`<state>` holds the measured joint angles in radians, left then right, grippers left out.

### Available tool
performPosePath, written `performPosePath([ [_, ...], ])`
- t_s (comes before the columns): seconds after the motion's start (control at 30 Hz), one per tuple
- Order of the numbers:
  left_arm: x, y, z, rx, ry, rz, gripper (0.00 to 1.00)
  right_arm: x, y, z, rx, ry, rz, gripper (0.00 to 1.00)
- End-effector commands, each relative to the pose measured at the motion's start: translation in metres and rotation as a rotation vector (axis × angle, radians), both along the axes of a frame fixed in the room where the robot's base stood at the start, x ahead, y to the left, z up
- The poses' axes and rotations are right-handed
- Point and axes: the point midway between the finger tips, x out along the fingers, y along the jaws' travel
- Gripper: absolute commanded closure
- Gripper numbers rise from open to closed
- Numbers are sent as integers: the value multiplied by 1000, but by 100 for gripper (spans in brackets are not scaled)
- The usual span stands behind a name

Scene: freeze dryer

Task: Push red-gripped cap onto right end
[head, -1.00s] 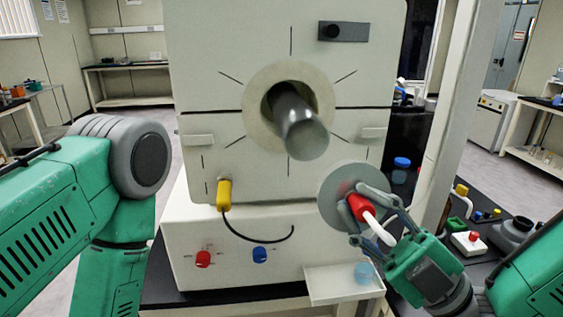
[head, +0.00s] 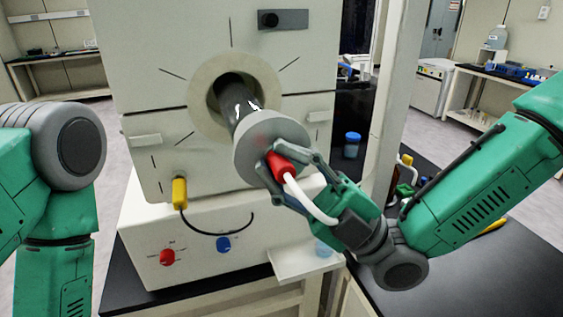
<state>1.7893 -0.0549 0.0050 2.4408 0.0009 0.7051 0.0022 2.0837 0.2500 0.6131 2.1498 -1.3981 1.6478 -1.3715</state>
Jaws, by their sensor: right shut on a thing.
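The grey cap (head: 259,138) is a round disc with a red grip (head: 281,166) and a white tube (head: 310,203). My right gripper (head: 286,174) is shut on the red grip. The cap's disc is in front of the near end of the dark grey tube (head: 238,100), which sticks out of the round opening in the freeze dryer (head: 145,58). The disc covers that end, so I cannot tell whether it is fully seated or only touching. My left arm shows at the left, but its gripper is out of view.
A yellow-handled fitting (head: 180,192) with a black hose hangs below the opening. A red knob (head: 167,257) and a blue knob (head: 223,244) sit on the lower panel. A white tray (head: 300,264) juts out below my right gripper. A blue-capped jar (head: 352,145) stands behind.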

Motion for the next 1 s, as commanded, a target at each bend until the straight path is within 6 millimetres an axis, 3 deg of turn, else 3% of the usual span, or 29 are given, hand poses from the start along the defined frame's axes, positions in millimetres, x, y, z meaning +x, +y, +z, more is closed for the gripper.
performPosePath([
  [1.0, 0, 0, -10, 0, 0, 0, 65, 3, -1, 1, -4, -8, 0, 100],
])
